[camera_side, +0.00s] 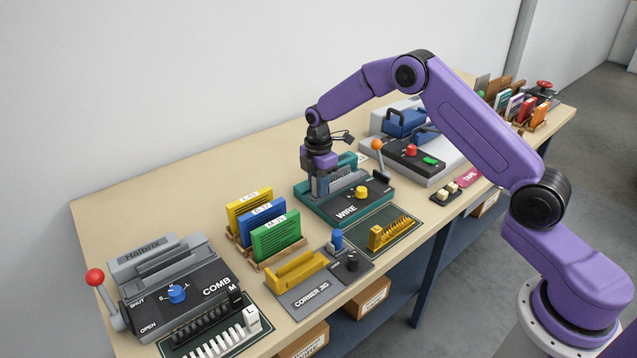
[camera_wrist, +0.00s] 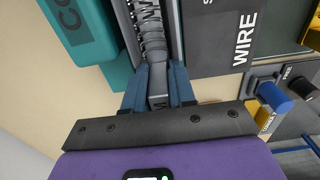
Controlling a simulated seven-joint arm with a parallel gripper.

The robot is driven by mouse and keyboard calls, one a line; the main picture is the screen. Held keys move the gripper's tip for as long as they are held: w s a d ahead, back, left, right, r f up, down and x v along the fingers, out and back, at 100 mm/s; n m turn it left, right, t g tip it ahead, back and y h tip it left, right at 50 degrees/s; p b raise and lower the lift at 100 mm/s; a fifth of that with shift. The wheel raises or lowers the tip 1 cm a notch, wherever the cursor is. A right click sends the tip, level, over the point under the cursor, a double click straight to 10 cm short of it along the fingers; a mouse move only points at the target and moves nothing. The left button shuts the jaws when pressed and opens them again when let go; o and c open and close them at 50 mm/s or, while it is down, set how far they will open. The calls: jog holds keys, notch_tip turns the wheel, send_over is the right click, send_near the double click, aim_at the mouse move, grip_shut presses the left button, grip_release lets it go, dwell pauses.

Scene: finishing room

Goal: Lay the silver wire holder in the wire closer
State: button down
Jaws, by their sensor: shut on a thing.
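The wire closer (camera_side: 345,210) has a teal base, a dark panel lettered WIRE, a yellow knob and an orange ball on a lever. It also shows in the wrist view, with its dark panel (camera_wrist: 215,50) at the upper right. My gripper (camera_side: 322,188) is down at the back left part of the closer. In the wrist view my gripper (camera_wrist: 157,82) is shut on the grey end tab of the silver wire holder (camera_wrist: 157,98). The holder's silver loops run along a grey channel between teal and dark parts. I cannot tell whether the holder rests on the closer's bed.
A gold wire holder (camera_side: 388,233) lies on a dark mat right of the closer. A comb machine (camera_side: 175,290), a rack of coloured booklets (camera_side: 270,228) and a yellow corner jig (camera_side: 300,275) stand to the left. A blue-handled grey machine (camera_side: 415,150) stands close behind on the right.

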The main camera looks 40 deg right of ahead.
jog(key=c, duration=1.2)
grip_release()
jog(key=shift+r, duration=5.45)
